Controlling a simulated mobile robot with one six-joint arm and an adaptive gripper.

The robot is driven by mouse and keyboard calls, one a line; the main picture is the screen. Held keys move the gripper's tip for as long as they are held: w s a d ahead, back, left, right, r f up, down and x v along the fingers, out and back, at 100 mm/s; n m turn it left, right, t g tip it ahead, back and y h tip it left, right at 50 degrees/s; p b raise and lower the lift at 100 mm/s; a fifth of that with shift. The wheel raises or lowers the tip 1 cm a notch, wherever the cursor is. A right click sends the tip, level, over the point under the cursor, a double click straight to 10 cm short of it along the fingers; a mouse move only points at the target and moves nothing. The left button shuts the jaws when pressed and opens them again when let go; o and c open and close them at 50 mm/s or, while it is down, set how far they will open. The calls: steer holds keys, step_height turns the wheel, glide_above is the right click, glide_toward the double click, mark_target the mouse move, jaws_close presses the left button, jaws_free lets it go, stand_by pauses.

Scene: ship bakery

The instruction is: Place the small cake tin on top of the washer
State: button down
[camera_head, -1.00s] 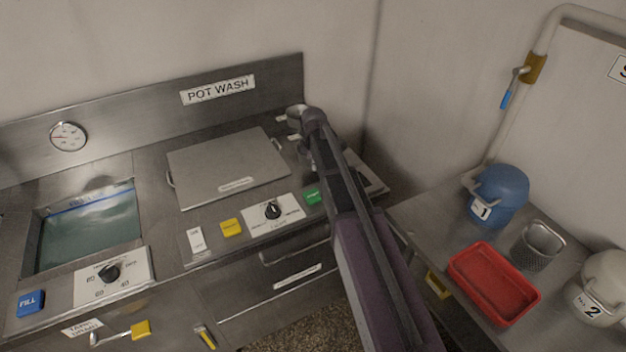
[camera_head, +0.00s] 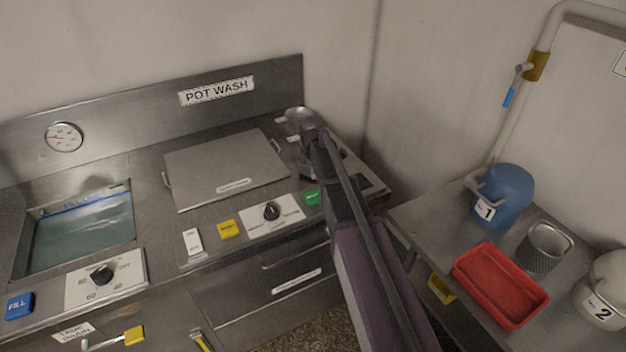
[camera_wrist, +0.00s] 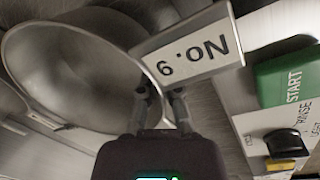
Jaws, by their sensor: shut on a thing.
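The small cake tin (camera_head: 298,114) is a round, shallow metal tin at the back right of the steel counter, beside my gripper. In the wrist view the tin (camera_wrist: 75,70) fills the left side. A "No." plate (camera_wrist: 190,50) sits at its rim, its number upside down. My gripper (camera_wrist: 162,92) is shut at this plate and rim; the fingertips are partly hidden behind the plate. In the head view my arm hides most of the gripper. The washer has a flat grey square lid (camera_head: 225,168) under the POT WASH sign. I cannot tell whether the tin touches the counter.
Left of the lid is an open water basin (camera_head: 82,228). A control panel (camera_head: 272,214) and green button (camera_head: 312,198) lie in front of the lid. The right table holds a blue pot (camera_head: 505,195), red tray (camera_head: 500,285), metal grater (camera_head: 545,248) and white pot (camera_head: 605,290). The lid is clear.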

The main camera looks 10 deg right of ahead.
steer(key=shift+f+b, duration=0.35)
steer(key=shift+f, duration=0.25)
steer(key=c, duration=0.8)
jaws_free()
steer(key=shift+r, duration=0.15)
step_height(320, 180, up, 12)
steer(key=s+p, duration=0.1)
steer(key=p, duration=1.1)
steer(key=shift+s+a, duration=0.15)
steer(key=shift+a, duration=0.05)
